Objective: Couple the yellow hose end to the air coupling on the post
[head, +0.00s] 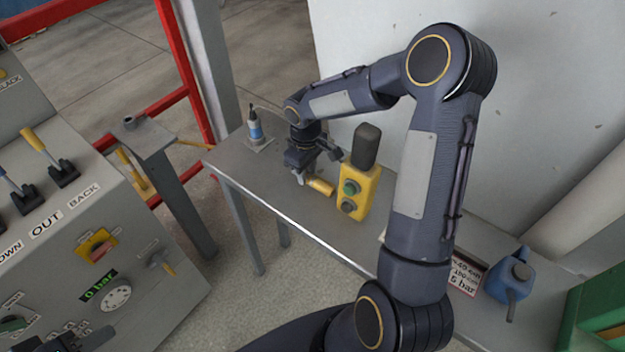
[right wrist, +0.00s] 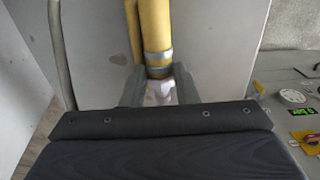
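The yellow hose end (head: 320,186) shows as a short yellow piece at the table, beside the tip of my right gripper (head: 302,174). In the right wrist view the yellow hose (right wrist: 155,25) ends in a grey metal collar (right wrist: 158,58) and a pale tip. The fingers of my right gripper (right wrist: 159,85) lie close on both sides of this end and appear shut on it. The grey post (head: 178,185) stands left of the table, with a small grey round fitting (head: 130,123) on top, probably the air coupling. A dark part at the lower left may be my left gripper (head: 72,341).
On the grey table (head: 285,205) stand a blue and white bottle (head: 254,130), a yellow button box (head: 358,190) and a blue can (head: 510,280). A control panel (head: 120,260) with levers and a gauge fills the left. A red frame (head: 185,75) stands behind the post.

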